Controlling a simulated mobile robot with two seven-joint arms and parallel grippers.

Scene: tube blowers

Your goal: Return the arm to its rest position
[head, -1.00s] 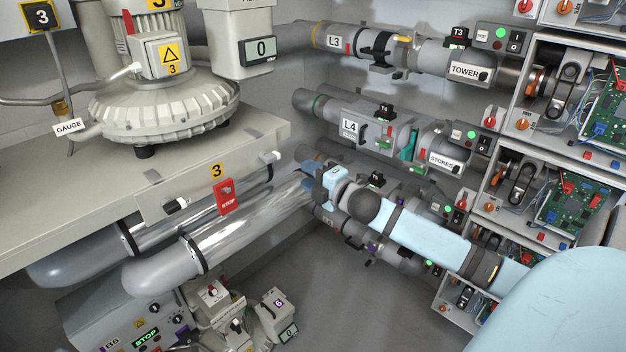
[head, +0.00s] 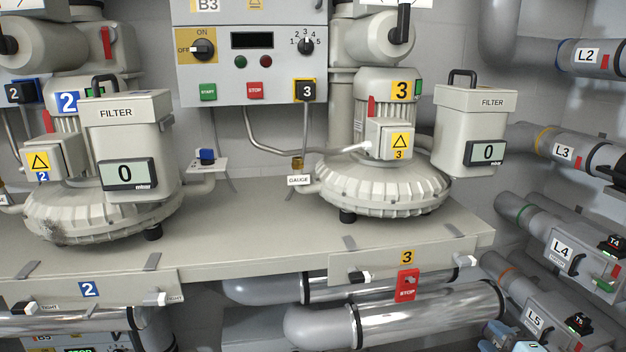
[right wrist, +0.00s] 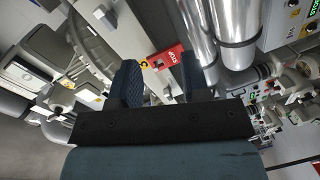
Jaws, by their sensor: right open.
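My right gripper (head: 498,334) shows only in part at the bottom right of the head view, as pale blue pieces below the right end of the shiny pipe. In the right wrist view, its two dark fingers (right wrist: 161,82) are apart with nothing held between them. A red STOP tag (right wrist: 166,58) shows behind the gap between the fingers, and I cannot tell how far away it is. The rest of my right arm is outside the head view. My left gripper is in neither view.
Blower 3 (head: 385,190) and blower 2 (head: 100,212) stand on a long bench (head: 250,240). The red STOP tag (head: 407,284) hangs at the bench front. Shiny pipes (head: 420,315) run below it. Labelled pipes L3 (head: 590,155), L4 (head: 535,220) and L5 (head: 555,300) line the right side.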

